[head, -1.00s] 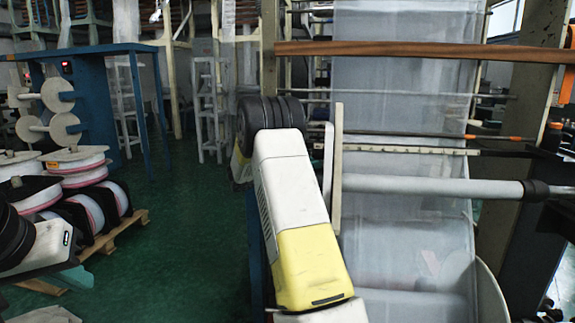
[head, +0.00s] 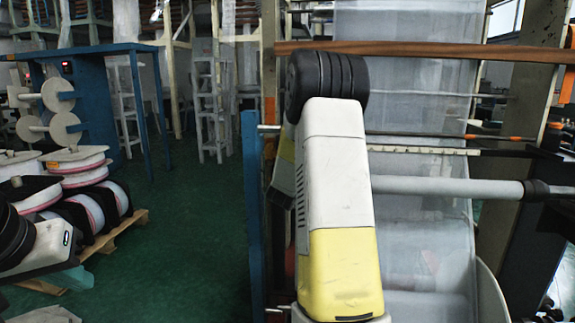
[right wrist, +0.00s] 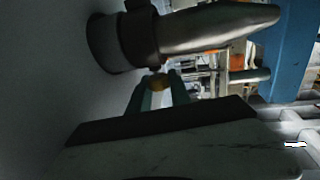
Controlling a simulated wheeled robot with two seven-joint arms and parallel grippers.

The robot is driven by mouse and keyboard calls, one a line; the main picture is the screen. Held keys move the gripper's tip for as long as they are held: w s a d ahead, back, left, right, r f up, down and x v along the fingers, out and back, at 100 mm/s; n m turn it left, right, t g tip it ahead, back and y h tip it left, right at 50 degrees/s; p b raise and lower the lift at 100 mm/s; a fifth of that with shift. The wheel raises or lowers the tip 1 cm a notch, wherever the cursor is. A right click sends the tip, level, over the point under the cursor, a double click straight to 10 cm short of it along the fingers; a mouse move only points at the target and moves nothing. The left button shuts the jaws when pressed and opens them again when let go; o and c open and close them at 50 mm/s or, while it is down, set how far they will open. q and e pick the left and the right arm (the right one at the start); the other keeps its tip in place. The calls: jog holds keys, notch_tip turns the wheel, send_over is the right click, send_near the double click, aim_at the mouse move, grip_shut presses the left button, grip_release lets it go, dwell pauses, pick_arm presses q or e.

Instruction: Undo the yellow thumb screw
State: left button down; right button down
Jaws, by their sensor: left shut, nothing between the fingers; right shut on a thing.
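The yellow thumb screw (right wrist: 158,83) shows in the right wrist view as a small dull-yellow knob between the two dark teal fingers of my right gripper (right wrist: 159,77). The fingers are shut on it. Its far side and whatever it sits in are too dark to tell. In the head view my right arm covers the middle, and the right gripper and the screw are hidden. My left gripper (head: 76,279) is at the lower left of the head view, shut and empty, far from the screw.
In the right wrist view a grey, pointed bar (right wrist: 215,27) with a dark collar lies just above the fingers, and a blue post (right wrist: 287,50) stands at right. In the head view a film web (head: 425,235) hangs behind a grey roller (head: 450,188). Green floor (head: 195,230) is clear.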

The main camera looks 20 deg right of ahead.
jog(key=shift+n+t+y, duration=0.3)
jog(key=shift+n, duration=0.1)
jog(key=c, duration=1.5)
grip_release()
jog(key=shift+o, duration=0.2)
jog(key=v, duration=0.7)
jog(key=shift+s+a, duration=0.25)
jog(key=shift+s, duration=0.05)
jog(key=shift+o, duration=0.3)
